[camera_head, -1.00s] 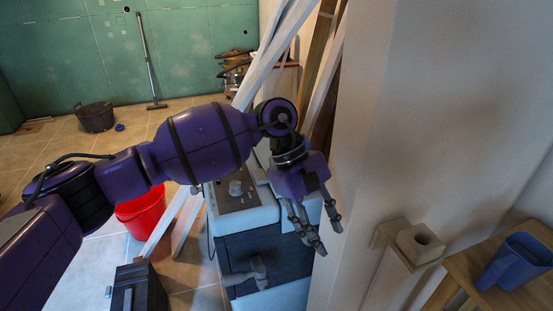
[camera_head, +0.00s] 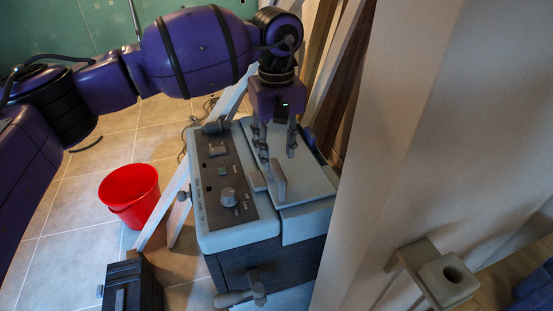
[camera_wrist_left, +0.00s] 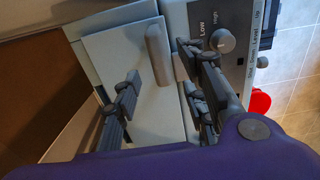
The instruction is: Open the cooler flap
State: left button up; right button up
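The cooler (camera_head: 240,238) is a light blue-grey box with a dark front. Its flap (camera_head: 312,184) is the pale panel on top, right of the control panel, lying flat and closed. An upright grey handle (camera_head: 279,181) stands on the flap; the left wrist view shows this handle (camera_wrist_left: 157,54) too, on the flap (camera_wrist_left: 120,52). My left gripper (camera_head: 277,155) points down over the flap, just behind the handle. Its fingers (camera_wrist_left: 165,90) are apart with nothing held; in the wrist view the handle appears between and beyond them. Contact cannot be told. My right gripper is not in view.
The control panel (camera_head: 226,180) with knobs is left of the flap. A wall or pillar (camera_head: 400,130) stands close on the right, with a bracket (camera_head: 440,275). A red bucket (camera_head: 130,194), a black case (camera_head: 132,285) and leaning boards (camera_head: 170,205) are left of the cooler.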

aim_at(277, 168)
pick_arm(q)
notch_tip(277, 168, down, 4)
jog(key=shift+w+r, duration=0.1)
jog(key=shift+w, duration=0.05)
jog(key=shift+f, duration=0.4)
jog(key=c, duration=0.9)
grip_shut()
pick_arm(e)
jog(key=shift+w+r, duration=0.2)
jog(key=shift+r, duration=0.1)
